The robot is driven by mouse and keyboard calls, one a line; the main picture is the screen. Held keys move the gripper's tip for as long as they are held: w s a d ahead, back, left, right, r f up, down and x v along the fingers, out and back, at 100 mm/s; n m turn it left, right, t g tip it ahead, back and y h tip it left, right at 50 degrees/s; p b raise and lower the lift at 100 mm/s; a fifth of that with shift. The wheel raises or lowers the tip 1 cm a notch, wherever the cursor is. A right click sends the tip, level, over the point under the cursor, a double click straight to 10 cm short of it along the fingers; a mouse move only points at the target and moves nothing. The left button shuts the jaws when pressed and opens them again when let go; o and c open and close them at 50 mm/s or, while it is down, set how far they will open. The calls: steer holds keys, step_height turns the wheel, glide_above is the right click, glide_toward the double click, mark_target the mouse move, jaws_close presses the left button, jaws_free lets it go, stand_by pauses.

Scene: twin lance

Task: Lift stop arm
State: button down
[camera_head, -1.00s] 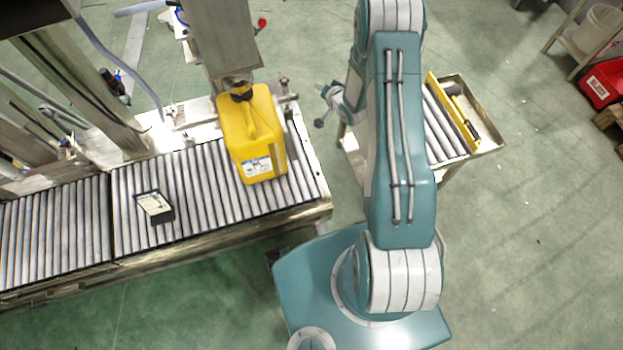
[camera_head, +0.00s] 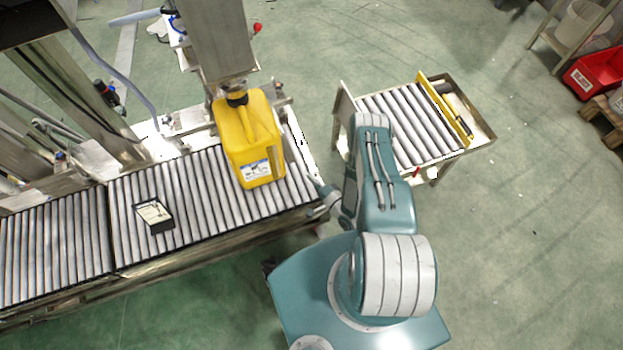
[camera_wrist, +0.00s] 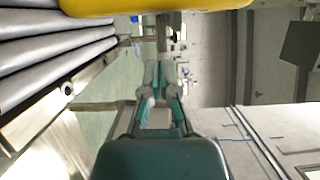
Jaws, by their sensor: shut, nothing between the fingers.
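My gripper (camera_head: 320,187) is at the right end of the roller conveyor (camera_head: 215,205), low beside the yellow canister (camera_head: 247,135). In the wrist view my gripper (camera_wrist: 161,70) points ahead with its fingers closed and empty. The canister's yellow edge (camera_wrist: 135,7) and the rollers (camera_wrist: 50,55) show at the upper left there. A metal bar with an upright piece (camera_wrist: 162,38) lies beyond the fingertips. A metal fitting (camera_head: 284,95) stands behind the canister in the head view. I cannot tell for certain which part is the stop arm.
A filling column (camera_head: 218,40) stands over the canister. A black-and-white device (camera_head: 155,214) lies on the rollers. A small roller table (camera_head: 400,120) with a yellow bar (camera_head: 443,108) stands behind my arm. A red bin (camera_head: 592,78) is far right. Floor at right is clear.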

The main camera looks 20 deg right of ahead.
mark_target(292, 154)
steer(key=x, duration=1)
steer(key=shift+w, duration=0.3)
steer(key=shift+r, duration=2.7)
steer(key=shift+w, duration=0.1)
steer(key=shift+w+r, duration=0.2)
steer(key=shift+r, duration=0.7)
steer(key=shift+w+r, duration=0.25)
steer(key=shift+r, duration=0.65)
steer(key=shift+w+r, duration=0.2)
steer(key=shift+r, duration=0.7)
steer(key=r, duration=0.1)
steer(key=w+r, duration=0.1)
steer(key=r, duration=0.1)
steer(key=w+r, duration=0.1)
steer(key=r, duration=0.1)
steer(key=shift+w, duration=0.25)
